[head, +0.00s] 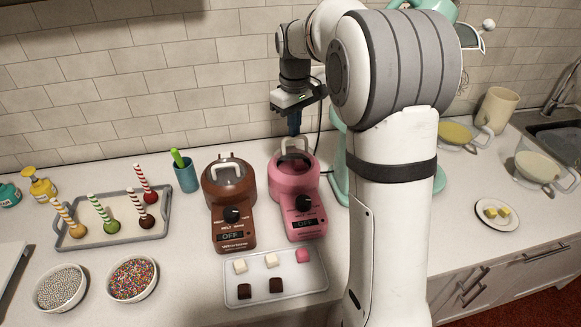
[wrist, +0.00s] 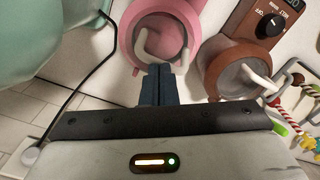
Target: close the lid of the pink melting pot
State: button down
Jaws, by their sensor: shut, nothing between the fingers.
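The pink melting pot (head: 279,182) stands on the counter in the middle of the head view, with its dial and OFF display toward the front. Its white arched handle (head: 284,146) rises at the back of the round top. The pot (wrist: 186,22) and handle (wrist: 140,47) also show in the wrist view. I cannot tell how far the lid is tilted. My gripper (head: 294,133) is shut and empty, pointing down at the handle from behind. In the wrist view, my dark fingertips (wrist: 160,68) overlap the handle's lower edge; contact is unclear.
A brown melting pot (head: 222,196) stands close on the left. A mint-green appliance (head: 338,185) is close on the right, partly behind my arm. A tray (head: 278,292) of small blocks lies in front. The tiled wall is close behind.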

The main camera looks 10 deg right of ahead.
jog(key=shift+f, duration=0.15)
dwell(0.4)
jog(key=shift+s+f+b, duration=0.15)
jog(key=shift+f+b, duration=0.25)
jog(key=shift+f, duration=0.25)
jog(key=shift+w+f, duration=0.1)
jog(key=shift+w, duration=0.1)
jog(key=shift+s, duration=0.1)
